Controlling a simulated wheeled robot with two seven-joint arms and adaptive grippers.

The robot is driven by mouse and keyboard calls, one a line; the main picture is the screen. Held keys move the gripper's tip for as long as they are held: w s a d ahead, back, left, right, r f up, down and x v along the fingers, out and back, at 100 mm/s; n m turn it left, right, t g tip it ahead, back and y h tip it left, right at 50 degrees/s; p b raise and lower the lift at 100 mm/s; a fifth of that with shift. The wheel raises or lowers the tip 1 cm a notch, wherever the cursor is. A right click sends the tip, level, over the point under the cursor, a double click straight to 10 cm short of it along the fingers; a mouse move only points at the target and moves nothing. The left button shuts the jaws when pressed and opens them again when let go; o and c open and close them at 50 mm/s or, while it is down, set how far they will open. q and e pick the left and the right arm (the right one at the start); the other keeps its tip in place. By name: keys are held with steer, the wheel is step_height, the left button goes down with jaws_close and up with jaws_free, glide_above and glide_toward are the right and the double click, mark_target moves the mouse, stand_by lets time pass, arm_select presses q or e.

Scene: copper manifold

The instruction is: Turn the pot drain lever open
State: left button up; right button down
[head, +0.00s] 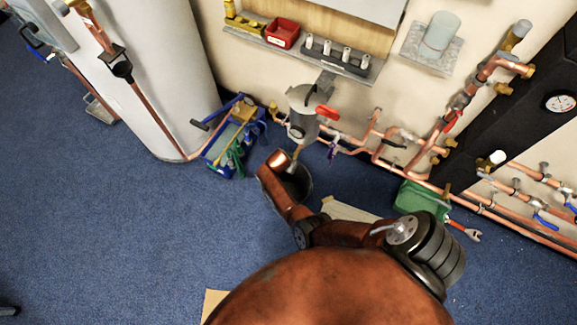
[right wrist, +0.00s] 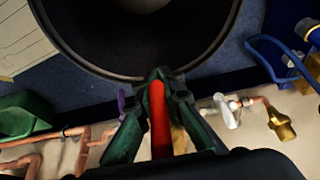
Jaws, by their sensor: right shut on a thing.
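In the right wrist view my right gripper (right wrist: 158,80) has its dark green fingers closed together around a long red lever (right wrist: 158,115). The lever's length runs between the fingers. In the head view my copper-coloured right arm rises from the bottom toward a grey pot (head: 303,98) at the wall. A red handle (head: 327,113) shows at the pot's right side. I cannot clearly make out the right gripper in the head view. A dark bucket (head: 297,183) stands below the pot, partly hidden by my arm; its black rim (right wrist: 95,62) fills the top of the wrist view. My left gripper is not in view.
Copper pipes (head: 350,140) with valves run along the wall right of the pot. A blue tool tote (head: 222,150) stands left of it, and a green bin (head: 420,198) to the right. A shelf with a red box (head: 282,33) is above.

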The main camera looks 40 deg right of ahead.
steer(key=shift+s+d, duration=0.1)
steer(key=shift+d, duration=0.05)
stand_by(0.3)
steer(key=c, duration=2)
jaws_free()
steer(key=v, duration=0.7)
steer(key=shift+a+r, duration=0.2)
steer(key=shift+a, duration=0.05)
